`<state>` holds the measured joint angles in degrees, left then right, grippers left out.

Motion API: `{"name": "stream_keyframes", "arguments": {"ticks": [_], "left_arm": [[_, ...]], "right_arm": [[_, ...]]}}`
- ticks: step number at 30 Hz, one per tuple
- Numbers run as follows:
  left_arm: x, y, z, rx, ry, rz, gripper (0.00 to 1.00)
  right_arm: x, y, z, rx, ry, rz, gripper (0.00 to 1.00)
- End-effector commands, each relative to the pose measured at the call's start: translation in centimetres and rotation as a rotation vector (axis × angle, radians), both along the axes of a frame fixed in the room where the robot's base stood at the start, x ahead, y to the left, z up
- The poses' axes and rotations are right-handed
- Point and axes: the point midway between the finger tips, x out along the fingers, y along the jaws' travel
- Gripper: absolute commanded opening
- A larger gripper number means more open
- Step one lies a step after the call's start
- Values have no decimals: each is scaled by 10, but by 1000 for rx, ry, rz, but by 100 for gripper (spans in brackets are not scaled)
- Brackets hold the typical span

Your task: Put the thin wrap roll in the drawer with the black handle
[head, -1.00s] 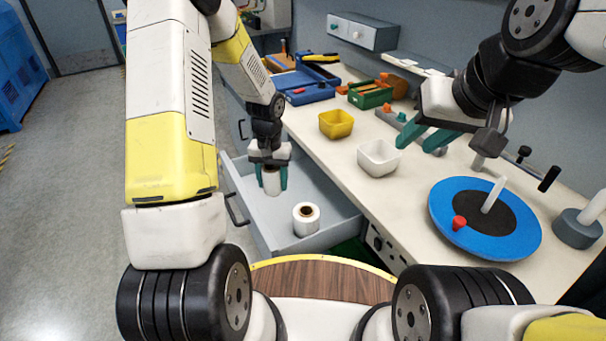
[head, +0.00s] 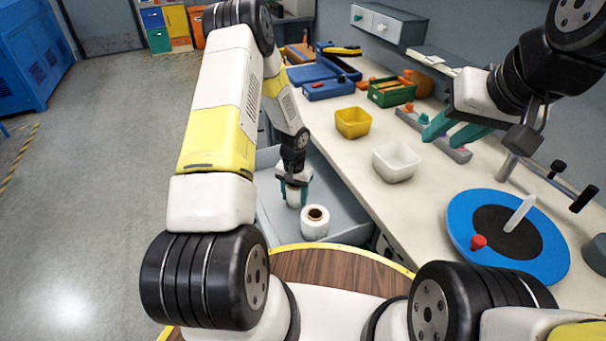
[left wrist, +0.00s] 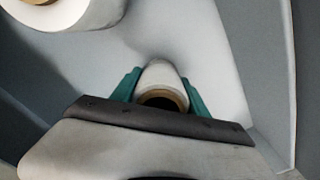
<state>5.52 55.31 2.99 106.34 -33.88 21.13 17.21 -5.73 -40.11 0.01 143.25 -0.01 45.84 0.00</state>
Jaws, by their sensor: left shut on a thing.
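My left gripper (head: 296,191) is inside the open drawer (head: 349,212), shut on the thin wrap roll (head: 293,199). In the left wrist view the thin wrap roll (left wrist: 162,74) stands between the green fingers, its dark core facing the camera. I cannot tell whether it touches the drawer floor. A thicker white roll (head: 315,222) stands upright in the same drawer, close to the gripper; it also shows at the top left of the left wrist view (left wrist: 78,14). The black handle is hidden behind my left arm. My right gripper (head: 447,137) is open and empty above the worktop.
The worktop (head: 350,158) carries a yellow bin (head: 353,123), a white bin (head: 394,162), a blue disc (head: 462,232) with a red knob, and blue and green trays further back. The drawer's walls surround the left gripper. Bare worktop lies between the bins and the disc.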

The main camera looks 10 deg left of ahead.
Motion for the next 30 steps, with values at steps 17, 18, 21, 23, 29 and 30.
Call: {"name": "stream_keyframes", "arguments": {"ticks": [17, 18, 21, 23, 29, 30], "left_arm": [[0, 0, -2, 0, 0, 1, 74], [0, 0, -2, 0, 0, 1, 74], [0, 0, -2, 0, 0, 1, 74], [0, 0, 0, 0, -1, 1, 74], [1, 0, 26, -1, -4, 2, 74], [1, 0, 35, 0, -5, 1, 74]], "right_arm": [[0, 0, 0, 0, 0, 0, 34], [0, 0, 0, 0, 0, 0, 34], [0, 0, 0, 0, 0, 0, 34], [0, 0, 0, 0, 0, 0, 34], [0, 0, 0, 0, 0, 0, 34], [0, 0, 0, 0, 0, 0, 34]]}}
